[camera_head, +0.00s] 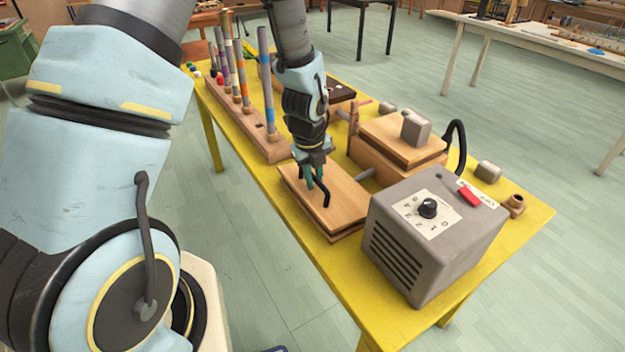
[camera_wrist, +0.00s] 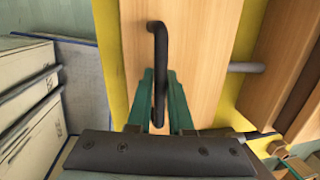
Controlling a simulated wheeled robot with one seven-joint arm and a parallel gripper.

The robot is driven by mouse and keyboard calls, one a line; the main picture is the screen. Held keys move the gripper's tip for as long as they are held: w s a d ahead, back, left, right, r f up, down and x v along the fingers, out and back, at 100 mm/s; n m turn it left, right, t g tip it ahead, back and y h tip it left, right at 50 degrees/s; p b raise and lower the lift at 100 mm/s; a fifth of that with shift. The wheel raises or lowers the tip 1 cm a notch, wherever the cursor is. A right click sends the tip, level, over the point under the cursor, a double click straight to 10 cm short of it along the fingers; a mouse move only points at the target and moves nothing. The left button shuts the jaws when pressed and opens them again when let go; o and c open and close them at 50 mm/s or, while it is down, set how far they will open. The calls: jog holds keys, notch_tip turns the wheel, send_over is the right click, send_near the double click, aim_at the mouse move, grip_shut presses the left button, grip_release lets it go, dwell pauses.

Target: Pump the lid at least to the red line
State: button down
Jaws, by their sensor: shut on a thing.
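The wooden lid (camera_head: 340,188) is a flat light-brown board on a thin base at the near left side of the yellow table. It also shows in the wrist view (camera_wrist: 195,50). A black bar handle (camera_head: 324,196) stands on it, and the handle shows in the wrist view (camera_wrist: 158,60). My gripper (camera_head: 315,184) reaches down from above, its green fingers shut on the handle. In the wrist view the fingers (camera_wrist: 160,95) lie on both sides of the handle. I cannot make out a red line in either view.
A grey box with a dial (camera_head: 410,265) and red switch stands close to the right of the lid. A wooden box (camera_head: 385,160) with a grey block stands behind. A rack (camera_head: 262,142) of upright coloured tubes stands left. The table's (camera_head: 525,225) front-left edge is near.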

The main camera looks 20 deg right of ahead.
jog(key=shift+d+r, duration=0.15)
jog(key=shift+r, duration=0.35)
jog(key=shift+w+d+r+p, duration=0.2)
jog(key=shift+d+r+p, duration=0.5)
jog(key=shift+r+p, duration=0.25)
jog(key=shift+f, duration=0.2)
jog(key=shift+s+a+f+b, duration=0.1)
jog(key=shift+a+f+b, duration=0.2)
jog(key=shift+a+f, duration=0.15)
jog(key=shift+s+a+f+b, duration=0.1)
jog(key=shift+a+f+b, duration=0.3)
jog(key=shift+f+b, duration=0.15)
jog(key=shift+f, duration=0.1)
